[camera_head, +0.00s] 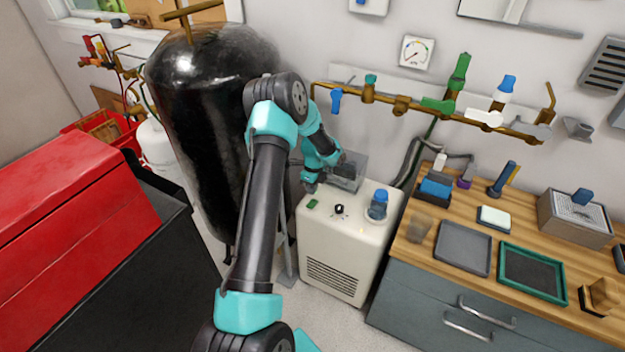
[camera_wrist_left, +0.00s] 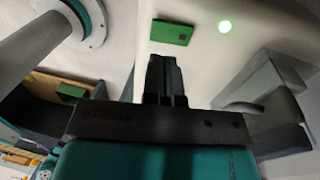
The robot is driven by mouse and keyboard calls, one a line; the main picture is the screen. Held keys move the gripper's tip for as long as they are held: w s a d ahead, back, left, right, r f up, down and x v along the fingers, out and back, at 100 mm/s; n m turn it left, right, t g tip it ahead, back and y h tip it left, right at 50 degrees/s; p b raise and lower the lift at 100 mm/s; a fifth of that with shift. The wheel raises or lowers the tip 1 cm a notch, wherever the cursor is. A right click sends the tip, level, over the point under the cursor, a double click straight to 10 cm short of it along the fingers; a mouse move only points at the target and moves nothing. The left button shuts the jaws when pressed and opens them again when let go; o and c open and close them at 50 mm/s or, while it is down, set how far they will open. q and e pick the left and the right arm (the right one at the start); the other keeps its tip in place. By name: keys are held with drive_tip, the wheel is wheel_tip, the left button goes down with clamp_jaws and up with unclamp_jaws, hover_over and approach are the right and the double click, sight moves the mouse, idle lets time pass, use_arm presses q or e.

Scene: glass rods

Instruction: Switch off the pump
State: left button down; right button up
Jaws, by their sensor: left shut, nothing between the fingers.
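The pump (camera_head: 335,250) is a cream box with a vent grille on its front, standing on the floor. On its top are a green rectangular switch (camera_head: 313,203), a small black knob (camera_head: 339,210) and a blue-capped clear jar (camera_head: 378,205). My left gripper (camera_head: 310,187) is shut and empty, just behind the green switch in the head view. In the left wrist view its dark fingers (camera_wrist_left: 166,75) point toward the green switch (camera_wrist_left: 172,32), with a small gap in the picture. My right gripper is not in view.
A grey box (camera_head: 347,170) stands at the pump's back edge. A tall black tank (camera_head: 200,130) is left of the pump. A wooden bench (camera_head: 420,255) with trays is to the right, and brass piping (camera_head: 430,108) runs along the wall.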

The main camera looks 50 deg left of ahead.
sight(312, 203)
use_arm(q)
drive_tip(key=shift+s+d+f, duration=0.1)
drive_tip(key=shift+s+f, duration=0.05)
drive_tip(key=shift+f, duration=0.85)
drive_tip(key=shift+s+d+f, duration=0.1)
drive_tip(key=shift+s+f, duration=0.05)
drive_tip(key=shift+f, duration=0.8)
drive_tip(key=shift+s+f, duration=0.15)
drive_tip(key=shift+f, duration=0.85)
drive_tip(key=shift+f, duration=0.1)
drive_tip(key=shift+s+f, duration=0.1)
drive_tip(key=shift+f, duration=0.15)
drive_tip(key=shift+w+a+r, duration=0.2)
drive_tip(key=shift+w+a, duration=0.05)
drive_tip(key=shift+w, duration=0.5)
drive_tip(key=shift+r, duration=0.1)
wheel_tip(312, 203, up, 14)
drive_tip(key=w, duration=0.2)
drive_tip(key=shift+a, duration=0.3)
